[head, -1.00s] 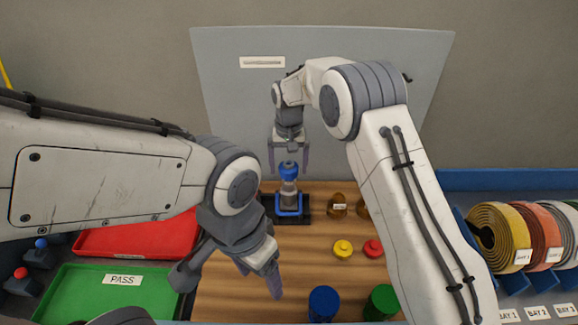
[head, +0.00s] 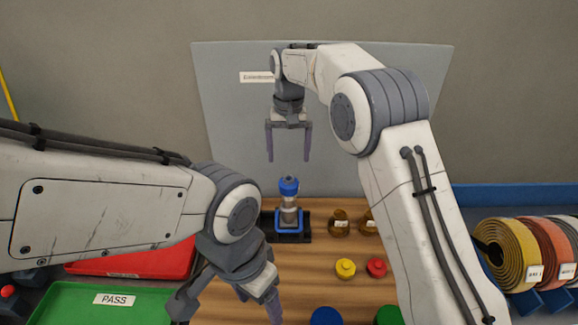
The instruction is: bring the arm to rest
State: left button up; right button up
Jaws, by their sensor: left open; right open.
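My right gripper (head: 288,142) is open and empty. It hangs fingers down in front of the grey back panel, above a bottle with a blue cap (head: 288,200) and apart from it. The bottle stands upright in a blue and black holder (head: 290,226) on the wooden table. My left gripper (head: 258,306) is open, low over the left part of the table near the green tray. One of its fingers points down; the other is partly hidden by the gripper body.
A red tray (head: 130,262) and a green tray marked PASS (head: 75,307) lie at the left. Brown bottles (head: 339,222), a yellow knob (head: 345,268) and a red knob (head: 377,267) stand on the table (head: 310,287). Rolled belts (head: 503,250) sit in a blue rack at the right.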

jog(key=shift+r, duration=0.2)
jog(key=shift+d, duration=0.1)
jog(key=s+d+f+t, duration=0.1)
jog(key=s+d+f, duration=0.3)
jog(key=s+d, duration=0.65)
jog(key=s+d+f+t, duration=0.2)
jog(key=s+d+f, duration=0.2)
jog(key=s+d, duration=0.65)
jog(key=s+a+r+n+g+y+b, duration=0.1)
jog(key=s+a+r+n+g+b, duration=0.2)
jog(key=s+a+n, duration=0.4)
jog(key=s+a, duration=0.9)
jog(key=shift+a, duration=0.15)
